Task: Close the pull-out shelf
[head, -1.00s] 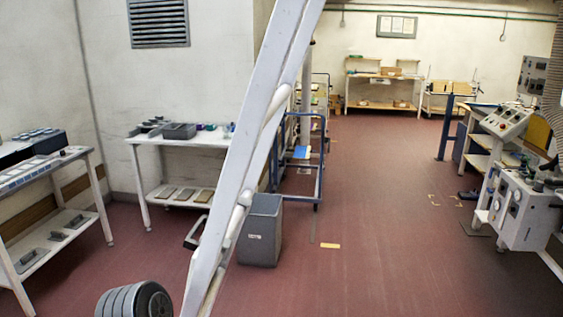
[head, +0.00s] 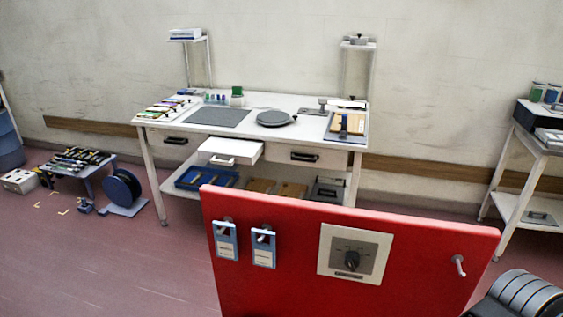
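The pull-out shelf (head: 230,150) is a white board at the front of a white workbench (head: 290,103), left of its middle. It sticks out toward me from under the bench top, with a handle (head: 222,160) on its front edge. It looks empty. Neither of my grippers is in view, and nothing touches the shelf.
A red panel (head: 300,250) with blue tags and a switch plate (head: 355,253) stands between me and the bench, hiding its lower right. Dark ribbed discs (head: 520,294) lie at bottom right. A low table (head: 85,165) and a reel (head: 122,189) stand left. Left foreground floor is clear.

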